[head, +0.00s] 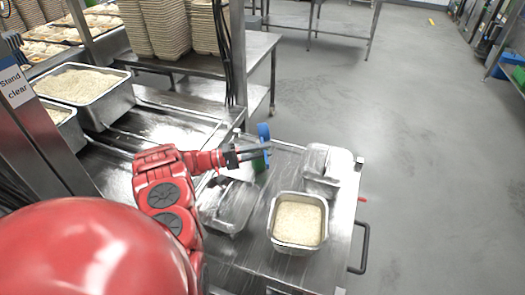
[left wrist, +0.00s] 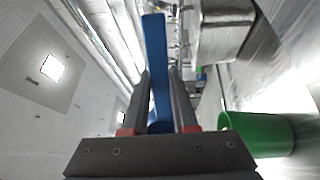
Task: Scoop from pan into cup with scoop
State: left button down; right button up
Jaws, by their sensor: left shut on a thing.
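My left gripper (head: 254,152) is over the metal table and shut on a blue scoop (head: 264,131). In the left wrist view, the scoop's blue handle (left wrist: 155,55) stands between the two dark fingers. The scoop's bowl is not clear, so I cannot tell whether it holds rice. A green cup (head: 260,164) is mostly hidden beneath the gripper; it also shows to the right of the fingers in the left wrist view (left wrist: 262,134). A metal pan of rice (head: 298,247) sits nearer, below and right of the gripper. My right gripper is not in view.
A wrapped metal container (head: 322,168) stands behind the pan near the table's right edge. A shallow clear or metal tray (head: 228,212) lies left of the pan. A larger rice pan (head: 112,104) and stacked trays (head: 165,30) stand on the left. Open floor is at right.

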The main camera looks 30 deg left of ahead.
pick_arm(q)
jog(key=shift+r+p, duration=1.5)
jog(key=shift+r, duration=1.15)
jog(key=g+y+p, duration=0.1)
jog(key=p, duration=0.3)
jog(key=r+g+y+p, duration=0.1)
jog(key=y+p, duration=0.1)
jog(key=p, duration=0.2)
jog(key=g+y+p, duration=0.1)
jog(key=g+p, duration=0.1)
jog(key=p, duration=0.2)
jog(key=shift+r, duration=0.35)
jog(key=g+y+p, duration=0.2)
jog(key=p, duration=0.2)
jog(key=r+g+y+p, duration=0.1)
jog(key=g+y+p, duration=0.1)
jog(key=p, duration=0.3)
jog(key=g+y+p, duration=0.1)
jog(key=y+p, duration=0.2)
jog(key=p, duration=0.1)
jog(key=shift+r+g, duration=0.25)
jog(key=shift+g, duration=0.15)
jog(key=shift+f+g+y, duration=0.2)
jog(key=shift+g+y, duration=0.3)
jog(key=shift+y, duration=0.1)
